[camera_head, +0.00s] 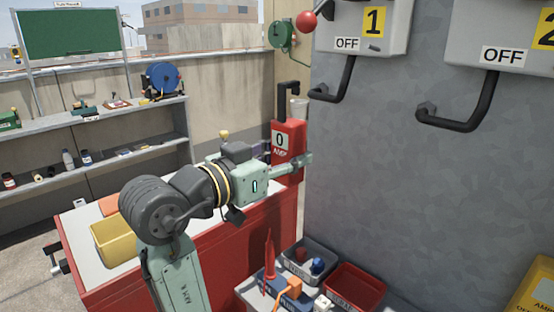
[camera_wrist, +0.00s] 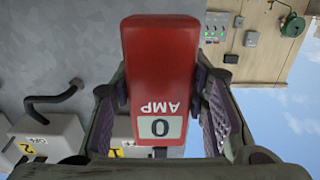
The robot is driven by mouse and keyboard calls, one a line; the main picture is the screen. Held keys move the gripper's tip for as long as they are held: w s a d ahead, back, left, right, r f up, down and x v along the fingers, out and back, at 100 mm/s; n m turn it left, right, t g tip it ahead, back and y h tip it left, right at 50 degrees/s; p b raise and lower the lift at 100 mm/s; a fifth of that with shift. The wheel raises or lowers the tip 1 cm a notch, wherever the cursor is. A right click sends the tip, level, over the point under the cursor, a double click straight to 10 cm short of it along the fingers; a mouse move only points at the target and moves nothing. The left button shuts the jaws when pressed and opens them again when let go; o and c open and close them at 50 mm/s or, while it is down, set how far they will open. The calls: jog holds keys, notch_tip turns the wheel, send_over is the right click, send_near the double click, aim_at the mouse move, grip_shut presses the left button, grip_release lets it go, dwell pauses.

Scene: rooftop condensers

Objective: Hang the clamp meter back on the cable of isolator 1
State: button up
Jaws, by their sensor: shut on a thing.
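The clamp meter (camera_head: 283,165) is a red body with a white display reading 0 AMP and a black hook-shaped jaw on top. My gripper (camera_head: 300,163) is shut on its body and holds it upright in the air by the grey wall. In the wrist view the meter (camera_wrist: 155,65) sits between both fingers, its lettering upside down. Isolator 1 (camera_head: 388,28) is a grey box with a yellow 1 plate and an OFF label. Its black cable (camera_head: 347,78) drops from the box and bends left to the wall. The meter's jaw is left of the cable and apart from it.
A second isolator (camera_head: 502,35) with its own cable (camera_head: 475,122) is to the right. Below are a grey bin (camera_head: 310,262), a red bin (camera_head: 357,288) and a red-sided bench (camera_head: 195,262) with a yellow bin (camera_head: 115,240). The wall below the cables is bare.

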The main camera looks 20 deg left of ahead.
jog(key=shift+x, duration=4.7)
jog(key=shift+f+b, duration=0.55)
jog(key=shift+f, duration=0.1)
jog(key=o, duration=1.5)
jog(key=shift+s, duration=0.1)
